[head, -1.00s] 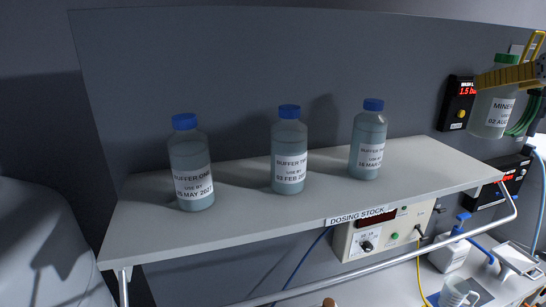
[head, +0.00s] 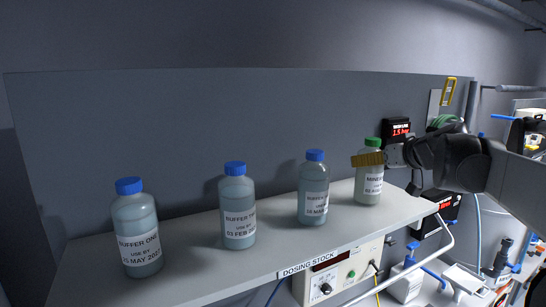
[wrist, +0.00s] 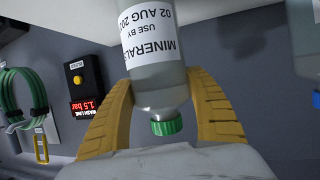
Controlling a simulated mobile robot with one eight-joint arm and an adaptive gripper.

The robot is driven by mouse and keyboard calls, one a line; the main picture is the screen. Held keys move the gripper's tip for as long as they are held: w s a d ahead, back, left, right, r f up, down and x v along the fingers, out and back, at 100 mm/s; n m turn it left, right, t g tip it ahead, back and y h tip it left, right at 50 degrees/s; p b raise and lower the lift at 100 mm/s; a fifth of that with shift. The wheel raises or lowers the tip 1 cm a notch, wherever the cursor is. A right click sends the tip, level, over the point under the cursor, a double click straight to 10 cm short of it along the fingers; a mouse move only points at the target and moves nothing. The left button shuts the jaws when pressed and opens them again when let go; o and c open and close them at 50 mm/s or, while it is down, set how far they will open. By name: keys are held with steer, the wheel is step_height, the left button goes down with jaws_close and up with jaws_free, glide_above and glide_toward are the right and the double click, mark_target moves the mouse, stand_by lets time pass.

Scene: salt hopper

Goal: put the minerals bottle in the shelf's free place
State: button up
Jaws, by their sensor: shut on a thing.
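The minerals bottle (head: 370,186), green-capped with a white label, is upright at the right end of the shelf (head: 190,272), right of the blue-capped bottles. My gripper (head: 369,159) has its yellow fingers shut on it just below the cap. In the wrist view the bottle (wrist: 155,92) appears upside down between the fingers, its label reading MINERALS. Its base is at or very near the shelf top; I cannot tell whether it touches.
Three blue-capped bottles, buffer one (head: 138,232), a second (head: 237,208) and a third (head: 313,190), stand in a row on the shelf. The third is close left of the minerals bottle. A red-lit wash line box (head: 397,130) hangs on the wall behind.

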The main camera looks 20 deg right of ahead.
steer(key=shift+f, duration=0.3)
steer(key=shift+f, duration=0.1)
steer(key=o, duration=1.4)
steer(key=b+v, duration=0.1)
steer(key=v, duration=1.1)
steer(key=shift+s, duration=0.1)
